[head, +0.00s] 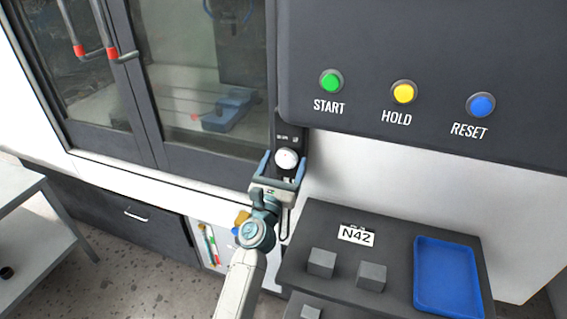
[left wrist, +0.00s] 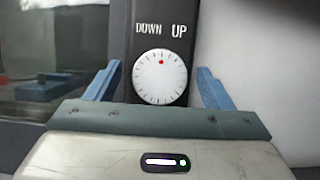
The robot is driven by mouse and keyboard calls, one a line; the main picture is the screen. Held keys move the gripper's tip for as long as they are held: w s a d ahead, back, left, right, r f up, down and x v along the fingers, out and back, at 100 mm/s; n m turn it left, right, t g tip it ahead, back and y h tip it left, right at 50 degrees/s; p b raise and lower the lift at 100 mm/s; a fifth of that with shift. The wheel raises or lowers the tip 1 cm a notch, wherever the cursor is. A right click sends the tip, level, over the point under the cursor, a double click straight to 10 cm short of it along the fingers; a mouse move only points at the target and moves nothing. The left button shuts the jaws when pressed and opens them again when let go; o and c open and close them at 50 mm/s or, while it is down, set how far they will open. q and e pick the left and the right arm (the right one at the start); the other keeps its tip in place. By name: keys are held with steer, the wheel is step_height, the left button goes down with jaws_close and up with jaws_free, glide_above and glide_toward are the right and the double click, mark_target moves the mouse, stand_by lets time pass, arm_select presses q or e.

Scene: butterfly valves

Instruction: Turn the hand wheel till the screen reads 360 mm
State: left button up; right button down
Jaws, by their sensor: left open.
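The hand wheel (head: 286,160) is a small round white dial on a dark vertical panel, in the middle of the head view. In the left wrist view the hand wheel (left wrist: 160,77) shows a red dot near its top and tick marks around its rim, with the words DOWN and UP above it. My left gripper (head: 284,165) is open, with one blue finger on each side of the wheel; in the left wrist view (left wrist: 153,85) gaps show between fingers and wheel. No screen with a reading is in view. My right gripper is not in view.
A dark control panel (head: 440,60) with green, yellow and blue buttons overhangs at the upper right. Below it a dark cart (head: 310,262) holds grey blocks and a blue tray (head: 418,270). A glass-doored machine (head: 205,160) stands left of the wheel.

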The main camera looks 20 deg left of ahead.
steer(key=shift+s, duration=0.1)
arm_select(q)
steer(key=c, duration=0.9)
steer(key=shift+c, duration=0.2)
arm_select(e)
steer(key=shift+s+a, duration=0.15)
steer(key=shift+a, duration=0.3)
arm_select(q)
steer(key=shift+m, duration=0.4)
